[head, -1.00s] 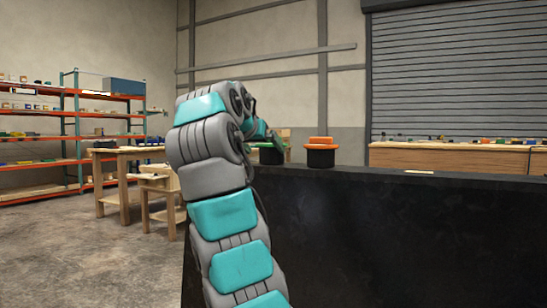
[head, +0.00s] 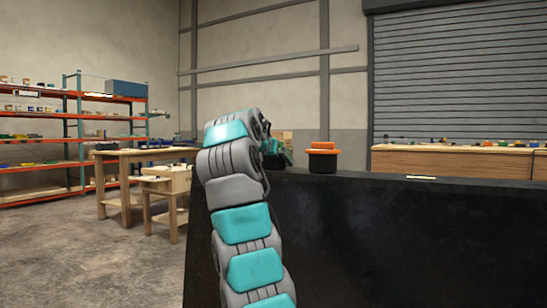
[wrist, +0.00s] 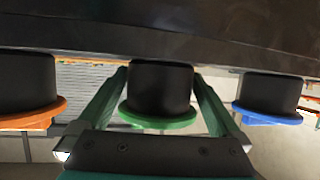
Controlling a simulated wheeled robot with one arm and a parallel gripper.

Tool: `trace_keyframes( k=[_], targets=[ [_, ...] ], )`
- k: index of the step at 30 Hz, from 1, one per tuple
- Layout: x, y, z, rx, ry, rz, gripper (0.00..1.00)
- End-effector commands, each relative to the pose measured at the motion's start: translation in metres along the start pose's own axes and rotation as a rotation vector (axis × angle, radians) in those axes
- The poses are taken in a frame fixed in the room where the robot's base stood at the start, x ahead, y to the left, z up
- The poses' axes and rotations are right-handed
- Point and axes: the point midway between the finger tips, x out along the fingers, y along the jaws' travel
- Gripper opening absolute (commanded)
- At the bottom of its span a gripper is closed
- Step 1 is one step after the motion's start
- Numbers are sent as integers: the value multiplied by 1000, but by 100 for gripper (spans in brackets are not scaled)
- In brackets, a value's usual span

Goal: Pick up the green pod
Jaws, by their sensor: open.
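The green pod (wrist: 158,121) is in the middle of the wrist view, which looks upside down. It has a green rim on a black round body and stands on the black console (wrist: 180,28). My gripper (wrist: 160,80) is open, with one green finger on each side of the pod. Gaps show between the fingers and the pod's black body. In the head view my gripper (head: 281,151) is partly hidden behind my arm at the console's far edge, and the green pod cannot be made out clearly.
An orange-topped pod (head: 321,157) stands just right of my gripper on the console; in the wrist view it is at left (wrist: 28,122). A blue-rimmed pod (wrist: 267,115) is at right in the wrist view. A small light strip (head: 421,178) lies on the console top.

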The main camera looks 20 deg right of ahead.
Motion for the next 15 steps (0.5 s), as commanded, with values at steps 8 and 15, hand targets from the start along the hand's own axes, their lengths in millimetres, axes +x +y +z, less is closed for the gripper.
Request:
trace_keyframes(
  k=[8,15],
  targets=[
    [0,0,0,0,0,0,80],
    [0,0,0,0,-1,0,53]
  ],
)
